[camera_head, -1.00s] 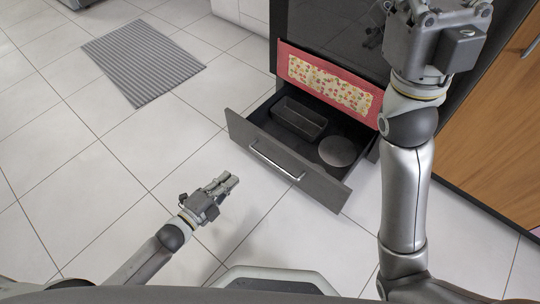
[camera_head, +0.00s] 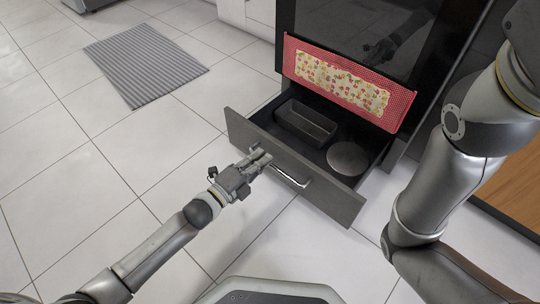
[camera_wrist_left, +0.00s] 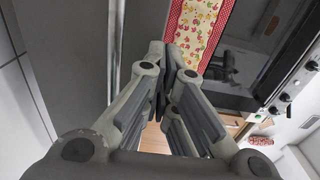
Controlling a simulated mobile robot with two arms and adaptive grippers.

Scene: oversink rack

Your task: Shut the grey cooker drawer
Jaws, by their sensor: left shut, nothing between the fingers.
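The grey cooker drawer (camera_head: 335,199) stands open below the dark oven, with its front panel pulled well out and a bar handle (camera_head: 292,179) on it. Inside are a rectangular dark tin (camera_head: 305,122) and a round grey tin (camera_head: 347,158). My left gripper (camera_head: 264,158) is shut and empty, at the front panel near the left end of the handle and covering part of it. I cannot tell whether it touches. In the left wrist view its fingers (camera_wrist_left: 165,75) are together. My right arm rises at the right, its gripper out of view.
A red-edged patterned towel (camera_head: 340,80) hangs on the oven front (camera_head: 365,35) above the drawer. A grey striped mat (camera_head: 143,62) lies on the tiled floor at the far left. Wooden cabinet fronts (camera_head: 515,190) stand at the right. Floor left of the drawer is clear.

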